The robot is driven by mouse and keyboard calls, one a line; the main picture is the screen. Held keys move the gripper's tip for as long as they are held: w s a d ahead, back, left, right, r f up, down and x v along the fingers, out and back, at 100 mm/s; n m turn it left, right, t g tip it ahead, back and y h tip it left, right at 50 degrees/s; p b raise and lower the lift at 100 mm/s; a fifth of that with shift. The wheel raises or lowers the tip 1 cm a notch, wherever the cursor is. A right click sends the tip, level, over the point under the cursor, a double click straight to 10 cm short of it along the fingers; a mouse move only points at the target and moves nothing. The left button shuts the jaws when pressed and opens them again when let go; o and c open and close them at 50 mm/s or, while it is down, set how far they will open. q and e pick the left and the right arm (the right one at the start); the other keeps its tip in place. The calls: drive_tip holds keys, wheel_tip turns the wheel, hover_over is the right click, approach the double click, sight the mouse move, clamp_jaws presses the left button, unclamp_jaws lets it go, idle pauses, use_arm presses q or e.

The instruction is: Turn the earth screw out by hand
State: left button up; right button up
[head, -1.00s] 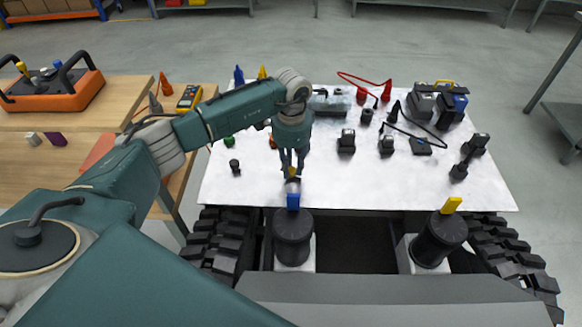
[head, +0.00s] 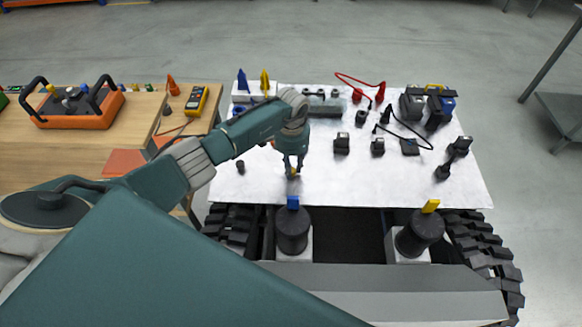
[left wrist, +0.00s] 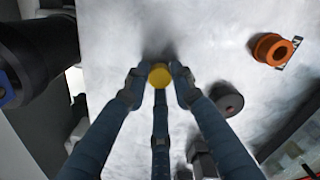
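My left gripper (head: 293,170) points down at the front edge of the white deck (head: 340,185). A small round yellow knob (left wrist: 159,76), which looks like the head of the earth screw, sits between its fingertips. In the left wrist view the fingers of my left gripper (left wrist: 159,82) appear to touch the knob on both sides. The knob also shows in the head view (head: 293,173) as a small yellow spot under the fingers. Its shank is hidden, and I cannot tell how far it is turned. My right gripper is not in view.
Black posts with a blue tab (head: 293,202) and a yellow tab (head: 430,206) stand just in front. Black connectors (head: 342,143) and a red lead (head: 360,80) lie on the deck. An orange ring (left wrist: 272,48) is nearby. An orange controller (head: 75,108) is on the wooden table.

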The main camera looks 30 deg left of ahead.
use_arm(q)
drive_tip(key=shift+o, duration=1.2)
